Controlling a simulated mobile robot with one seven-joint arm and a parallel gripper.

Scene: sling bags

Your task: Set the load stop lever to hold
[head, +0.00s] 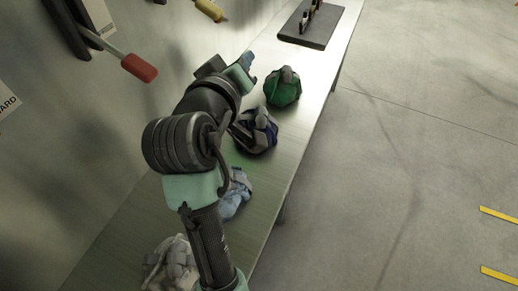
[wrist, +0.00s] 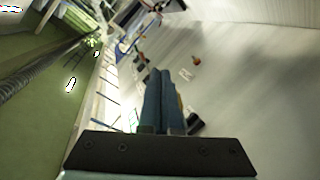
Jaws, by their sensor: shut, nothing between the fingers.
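A lever with a red handle (head: 138,68) sticks out from a dark bracket on the wall at the upper left. A second lever with a yellow handle (head: 210,10) is farther along the wall, cut by the top edge. I cannot tell which one is the load stop lever. My gripper (head: 250,60) is over the bench near the wall, to the right of the red handle and below the yellow one, apart from both. In the wrist view its blue fingers (wrist: 159,74) are together and empty. A small orange-red thing (wrist: 196,61) shows beyond them, too small to identify.
A long bench (head: 120,225) runs along the wall. On it lie a green bag (head: 283,88), a dark blue and grey bag (head: 258,132), a light blue bag (head: 237,195) and a grey bag (head: 172,264). A dark board (head: 305,37) lies at the far end. The floor at right is clear.

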